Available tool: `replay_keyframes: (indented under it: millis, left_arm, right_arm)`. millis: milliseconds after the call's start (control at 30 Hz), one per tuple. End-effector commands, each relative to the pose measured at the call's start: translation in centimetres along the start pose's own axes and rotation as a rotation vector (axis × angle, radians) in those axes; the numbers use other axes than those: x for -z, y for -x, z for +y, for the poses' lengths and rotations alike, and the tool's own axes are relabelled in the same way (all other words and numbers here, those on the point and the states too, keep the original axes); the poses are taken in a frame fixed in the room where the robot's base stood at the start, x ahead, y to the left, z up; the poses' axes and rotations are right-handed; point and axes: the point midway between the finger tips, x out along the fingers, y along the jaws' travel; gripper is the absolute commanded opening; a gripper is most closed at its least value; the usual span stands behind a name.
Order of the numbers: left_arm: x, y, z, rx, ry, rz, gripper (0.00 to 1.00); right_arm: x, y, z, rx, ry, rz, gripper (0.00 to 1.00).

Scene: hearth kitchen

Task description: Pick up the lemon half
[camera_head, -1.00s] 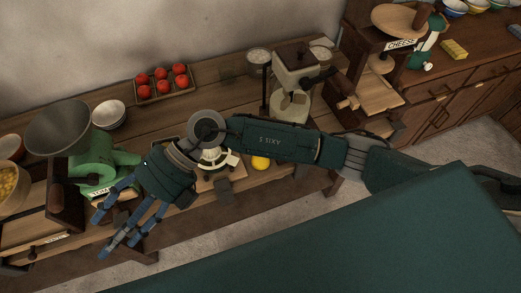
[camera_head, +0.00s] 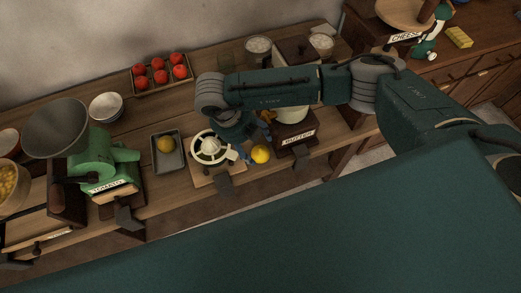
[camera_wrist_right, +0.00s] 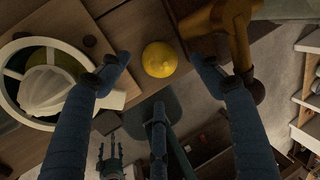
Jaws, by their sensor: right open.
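A yellow lemon piece (camera_head: 260,154) lies on the wooden counter, right of the white juicer (camera_head: 209,149). In the right wrist view, the lemon piece (camera_wrist_right: 159,60) is a smooth dome with a small nub; no cut face shows. My right gripper (camera_head: 256,138) is over the counter beside it, partly hidden by its own arm. In the wrist view, the fingers of my right gripper (camera_wrist_right: 162,64) are spread, one on each side of the lemon piece, with clear gaps. A dark pronged shape low in that view looks like my left gripper (camera_wrist_right: 112,158); its opening is unclear.
The juicer (camera_wrist_right: 46,88) stands close to one finger, and a brown wooden stand with a brass part (camera_wrist_right: 238,38) is close to the other. A grey tray (camera_head: 157,165) holds another yellow fruit (camera_head: 166,144). A green grinder (camera_head: 90,155) stands at left.

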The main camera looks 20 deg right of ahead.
Motion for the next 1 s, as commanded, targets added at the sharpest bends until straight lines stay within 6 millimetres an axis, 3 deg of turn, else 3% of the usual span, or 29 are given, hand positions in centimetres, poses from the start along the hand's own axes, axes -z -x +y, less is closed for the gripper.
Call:
replay_keyframes:
  millis: [200,400,633,667,867,1000]
  left_arm:
    - [0.2,2.4,-0.1,0.0,0.0,0.0,0.7]
    - [0.3,2.8,-0.1,0.0,0.001,0.001,0.7]
    - [0.4,2.7,-0.1,0.001,0.001,0.002,0.7]
    - [0.4,2.7,-0.1,0.001,0.001,0.003,0.7]
    - [0.6,2.6,-0.1,0.001,0.001,0.004,0.7]
    - [0.6,2.6,-0.1,0.001,0.001,0.004,0.7]
  right_arm:
    - [0.2,-2.4,0.2,0.001,0.0,0.005,0.65]
    - [0.1,-4.9,0.4,0.0,0.0,0.003,0.65]
    - [0.0,-5.2,0.4,-0.002,0.001,0.001,0.65]
    - [0.0,-5.2,0.4,-0.002,0.001,0.001,0.63]
    - [0.0,-5.2,0.5,-0.002,0.001,0.001,0.23]
    - [0.1,-5.2,0.5,-0.003,0.002,0.002,0.2]
